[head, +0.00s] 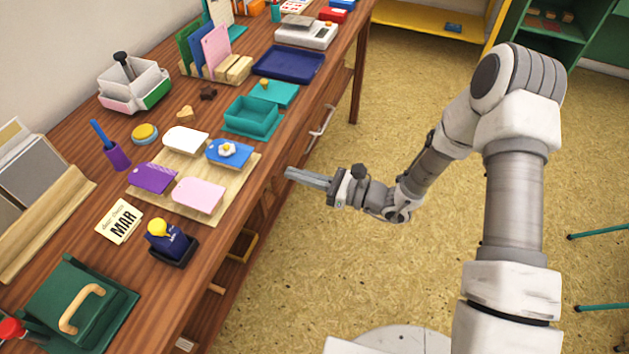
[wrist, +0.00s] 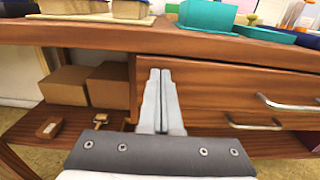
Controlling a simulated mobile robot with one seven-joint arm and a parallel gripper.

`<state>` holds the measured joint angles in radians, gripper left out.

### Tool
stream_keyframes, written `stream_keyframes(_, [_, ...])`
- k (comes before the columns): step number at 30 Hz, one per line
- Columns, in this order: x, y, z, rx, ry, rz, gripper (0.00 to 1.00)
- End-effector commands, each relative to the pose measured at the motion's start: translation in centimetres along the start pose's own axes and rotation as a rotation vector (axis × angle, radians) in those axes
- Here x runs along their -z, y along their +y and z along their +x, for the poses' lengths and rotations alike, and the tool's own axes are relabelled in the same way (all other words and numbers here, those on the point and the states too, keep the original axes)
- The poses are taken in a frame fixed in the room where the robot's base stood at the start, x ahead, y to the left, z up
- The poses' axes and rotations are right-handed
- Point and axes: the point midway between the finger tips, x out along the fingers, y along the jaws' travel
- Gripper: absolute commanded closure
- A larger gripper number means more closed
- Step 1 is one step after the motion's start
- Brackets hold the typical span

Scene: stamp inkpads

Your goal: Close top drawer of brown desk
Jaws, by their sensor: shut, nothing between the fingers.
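The brown desk (head: 262,195) runs along the left of the head view. Its drawers are on the right in the wrist view. The top drawer (wrist: 215,85) has a wooden front and a long metal handle (wrist: 287,105). A lower drawer's handle (wrist: 253,124) shows beneath it. In the head view a drawer handle (head: 322,120) shows below the desk's edge; how far the drawer stands out is hard to tell. My gripper (head: 289,174) is shut and empty beside the desk's front edge. In the wrist view its fingertips (wrist: 160,72) overlap the drawer front's left end; contact cannot be told.
A teal tray (head: 252,116) and a wooden board (head: 235,197) with colored pads lie on the desktop near its front edge. Cardboard boxes (wrist: 70,85) sit on the open shelf left of the drawers. The floor (head: 330,270) beside the desk is clear.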

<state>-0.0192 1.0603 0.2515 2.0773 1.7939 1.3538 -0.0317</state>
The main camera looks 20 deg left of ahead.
Motion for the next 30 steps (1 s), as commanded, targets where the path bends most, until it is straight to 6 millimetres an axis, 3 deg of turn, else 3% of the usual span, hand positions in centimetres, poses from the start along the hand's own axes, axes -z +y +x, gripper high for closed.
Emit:
stream_keyframes(14, [0.0,0.0,0.6,0.001,0.000,0.000,1.00])
stream_keyframes(24, [0.0,0.0,5.4,0.000,-0.001,0.000,1.00])
stream_keyframes(30, [-0.1,0.0,5.7,0.000,-0.002,-0.001,1.00])
